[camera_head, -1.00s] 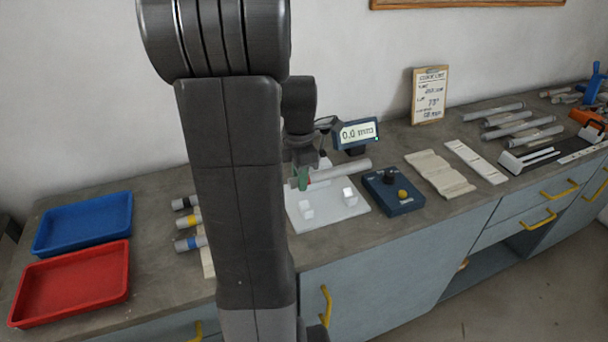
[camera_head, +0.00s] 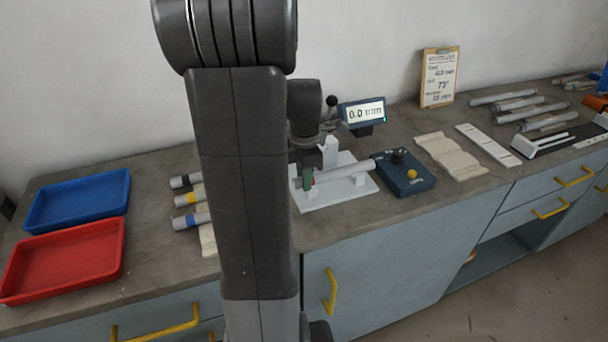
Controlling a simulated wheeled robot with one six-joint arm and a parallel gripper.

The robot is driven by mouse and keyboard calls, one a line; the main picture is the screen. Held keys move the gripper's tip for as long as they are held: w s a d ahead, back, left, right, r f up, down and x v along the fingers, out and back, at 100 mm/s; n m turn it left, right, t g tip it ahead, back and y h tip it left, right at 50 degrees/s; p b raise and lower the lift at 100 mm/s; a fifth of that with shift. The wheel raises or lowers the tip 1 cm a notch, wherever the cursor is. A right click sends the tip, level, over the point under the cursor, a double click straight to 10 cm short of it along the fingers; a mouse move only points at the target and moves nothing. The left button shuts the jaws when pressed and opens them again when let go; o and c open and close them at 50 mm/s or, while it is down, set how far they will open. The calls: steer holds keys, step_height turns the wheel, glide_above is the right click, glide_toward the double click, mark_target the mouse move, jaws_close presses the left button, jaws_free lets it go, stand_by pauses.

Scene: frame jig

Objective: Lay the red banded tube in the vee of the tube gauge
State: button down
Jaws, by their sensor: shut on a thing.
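My gripper (camera_head: 308,178), with green on its fingers, is shut on a grey tube (camera_head: 346,170) near the tube's left end. A trace of red shows beside the fingers; the arm hides the rest of that end. The tube lies level, pointing right, over the tube gauge, whose white base plate (camera_head: 352,193) stands on the bench. The tube covers the tops of the gauge's small white blocks, so I cannot tell whether it touches the vee. The gauge's display (camera_head: 364,112) reads 0.0 mm.
A dark blue box (camera_head: 404,174) with knobs stands close to the tube's right end. Black, yellow (camera_head: 188,197) and blue banded tubes lie left of my arm. Blue (camera_head: 78,199) and red (camera_head: 64,260) trays are at far left. Several grey tubes (camera_head: 515,105) lie at right.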

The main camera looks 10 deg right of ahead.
steer(key=shift+s+f, duration=0.2)
steer(key=shift+f, duration=0.15)
steer(key=c, duration=1.3)
jaws_free()
steer(key=shift+o, duration=1)
steer(key=shift+a+f, duration=0.1)
steer(key=shift+f, duration=0.05)
steer(key=shift+w+r, duration=0.1)
steer(key=shift+r, duration=0.3)
step_height(320, 180, up, 14)
steer(key=shift+w, duration=0.25)
